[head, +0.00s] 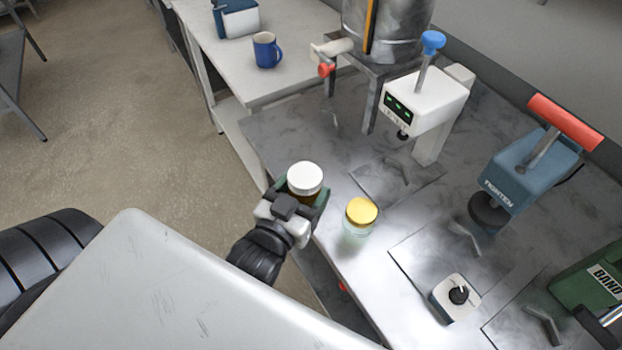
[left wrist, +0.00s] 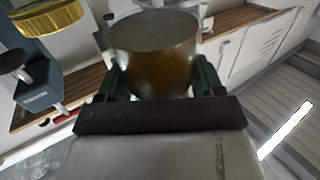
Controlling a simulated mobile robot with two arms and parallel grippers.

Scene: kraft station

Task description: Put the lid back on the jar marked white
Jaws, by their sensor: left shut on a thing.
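My left gripper (head: 302,190) is shut on an amber jar (head: 305,195) and holds it upright at the near left edge of the metal worktop. A white lid (head: 305,176) sits on top of this jar; I cannot tell how tightly. The left wrist view is upside down and shows the amber jar (left wrist: 155,65) between the green fingers, with its lid hidden. A clear jar (head: 355,232) with a gold lid (head: 361,211) stands on the worktop just right of the gripper. No marking is readable on either jar. My right gripper is not in view.
A white press with a blue knob (head: 425,100) and a blue device reading TIGHTEN (head: 525,178) stand further back. A small dial box (head: 455,298) and a green BAND device (head: 590,283) are at the right. A blue mug (head: 266,50) stands on the white table.

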